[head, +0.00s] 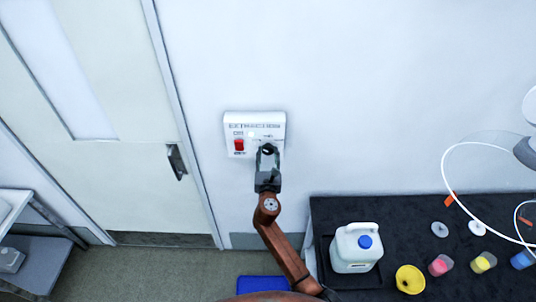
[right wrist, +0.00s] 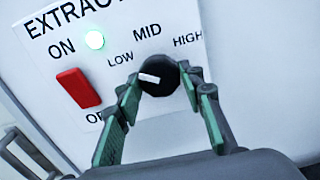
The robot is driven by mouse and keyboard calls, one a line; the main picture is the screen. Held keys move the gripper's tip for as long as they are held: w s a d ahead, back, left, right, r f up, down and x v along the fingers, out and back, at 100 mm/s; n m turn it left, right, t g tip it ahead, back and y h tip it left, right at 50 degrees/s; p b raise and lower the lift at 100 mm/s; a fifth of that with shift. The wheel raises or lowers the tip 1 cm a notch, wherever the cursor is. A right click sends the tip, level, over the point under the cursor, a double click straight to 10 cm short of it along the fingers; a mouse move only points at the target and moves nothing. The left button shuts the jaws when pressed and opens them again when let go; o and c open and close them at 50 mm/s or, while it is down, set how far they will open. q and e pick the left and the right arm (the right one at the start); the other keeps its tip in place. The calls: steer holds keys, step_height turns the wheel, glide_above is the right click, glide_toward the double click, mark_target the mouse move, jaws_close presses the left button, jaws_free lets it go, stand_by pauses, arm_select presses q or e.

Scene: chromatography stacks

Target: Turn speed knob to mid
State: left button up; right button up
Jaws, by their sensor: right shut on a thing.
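The black speed knob (right wrist: 160,80) sits on a white wall panel marked EXTRACT... (head: 270,118). LOW, MID and HIGH are printed around it. Its white mark lies on its left part, towards the LOW side rather than MID. My right gripper (right wrist: 158,88) has its green-padded fingers on both sides of the knob and is shut on it. In the head view the right gripper (head: 268,152) reaches up to the panel and partly covers the knob. My left gripper is not in view.
A red switch (right wrist: 77,88) sits left of the knob, below a lit greenish light (right wrist: 94,40). A door with a handle (head: 176,161) is at left. A black bench (head: 400,215) at right holds a white jug (head: 353,250), a yellow funnel (head: 409,279) and coloured cups.

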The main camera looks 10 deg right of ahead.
steer(key=m+b, duration=0.2)
steer(key=m, duration=0.4)
steer(key=m+b, duration=0.3)
steer(key=m, duration=0.2)
steer(key=shift+a, duration=0.1)
steer(key=shift+m, duration=0.4)
steer(key=shift+r, duration=0.1)
steer(key=o, duration=1.2)
steer(key=shift+c, duration=0.2)
steer(key=s+a, duration=0.1)
steer(key=s, duration=0.6)
steer(key=shift+s+a, duration=0.15)
steer(key=shift+a, duration=0.1)
